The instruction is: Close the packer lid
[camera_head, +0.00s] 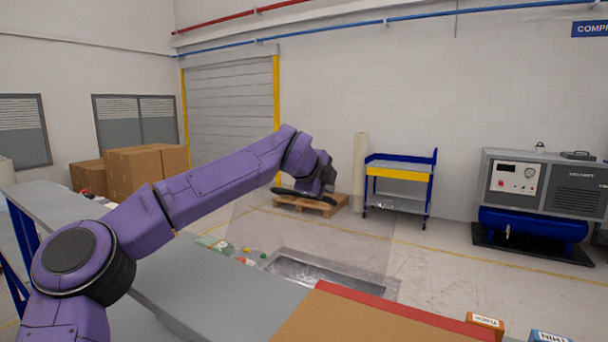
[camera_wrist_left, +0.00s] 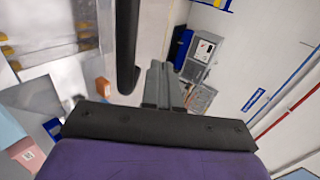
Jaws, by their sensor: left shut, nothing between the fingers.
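The packer's metal basin (camera_head: 330,274) is set in the grey worktop at lower centre. Its clear lid (camera_head: 345,235) stands raised and see-through above the basin; its exact tilt is hard to tell. A dark bar (camera_head: 290,193) by my left gripper looks like the lid's handle; a black bar (camera_wrist_left: 127,45) also shows close up in the left wrist view. My left gripper (camera_head: 326,200) is at the lid's upper part, its fingers shut and empty; they show in the left wrist view (camera_wrist_left: 163,85) beside the bar. Contact cannot be told. My right gripper is out of view.
A brown board with a red edge (camera_head: 400,318) lies at the front right, with an orange box (camera_head: 485,326) and a blue box (camera_head: 548,336) beyond it. Small coloured items (camera_head: 245,255) lie left of the basin. A blue cart (camera_head: 400,185) and compressor (camera_head: 540,195) stand far back.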

